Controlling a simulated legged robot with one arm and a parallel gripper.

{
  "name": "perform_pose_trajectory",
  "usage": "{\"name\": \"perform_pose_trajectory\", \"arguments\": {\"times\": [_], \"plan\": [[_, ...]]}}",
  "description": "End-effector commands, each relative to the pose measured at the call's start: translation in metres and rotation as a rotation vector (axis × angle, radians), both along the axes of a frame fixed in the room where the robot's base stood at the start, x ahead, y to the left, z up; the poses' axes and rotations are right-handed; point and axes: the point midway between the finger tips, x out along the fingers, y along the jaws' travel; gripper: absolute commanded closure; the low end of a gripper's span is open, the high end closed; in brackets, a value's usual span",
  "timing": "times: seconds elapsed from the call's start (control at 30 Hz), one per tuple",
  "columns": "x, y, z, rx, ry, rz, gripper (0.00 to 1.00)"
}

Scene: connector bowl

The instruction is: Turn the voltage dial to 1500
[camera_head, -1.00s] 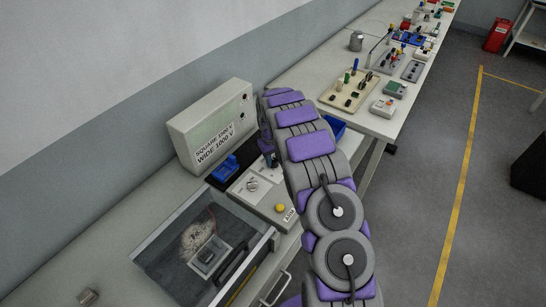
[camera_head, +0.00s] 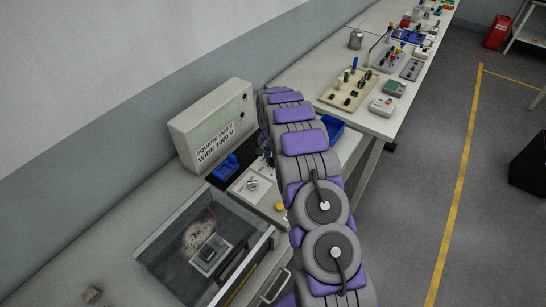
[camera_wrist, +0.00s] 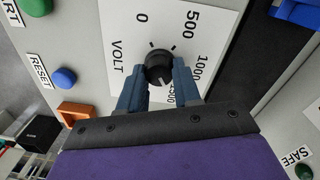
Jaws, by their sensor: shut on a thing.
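The voltage dial (camera_wrist: 157,66) is a round black knob on a white scale plate (camera_wrist: 117,25) marked VOLT, with 0, 500, 1000 and a partly covered 1500. My gripper (camera_wrist: 160,76) has its blue fingers on both sides of the knob and is shut on it. A small pale mark on the knob's lower edge seems to face the 1500 side, but its exact setting is hard to read. In the head view my arm hides the gripper and the dial.
In the wrist view a blue button (camera_wrist: 64,78) by RESET, a green button (camera_wrist: 36,5) and an orange part (camera_wrist: 78,112) lie left of the dial.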

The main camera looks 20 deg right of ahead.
Motion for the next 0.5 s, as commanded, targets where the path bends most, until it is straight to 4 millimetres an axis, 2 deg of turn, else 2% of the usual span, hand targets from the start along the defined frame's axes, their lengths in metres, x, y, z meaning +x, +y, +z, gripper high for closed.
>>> {"name": "perform_pose_trajectory", "arguments": {"times": [0.5], "plan": [[0.0030,-0.0006,0.0027,-0.001,-0.010,-0.055,0.98]]}}
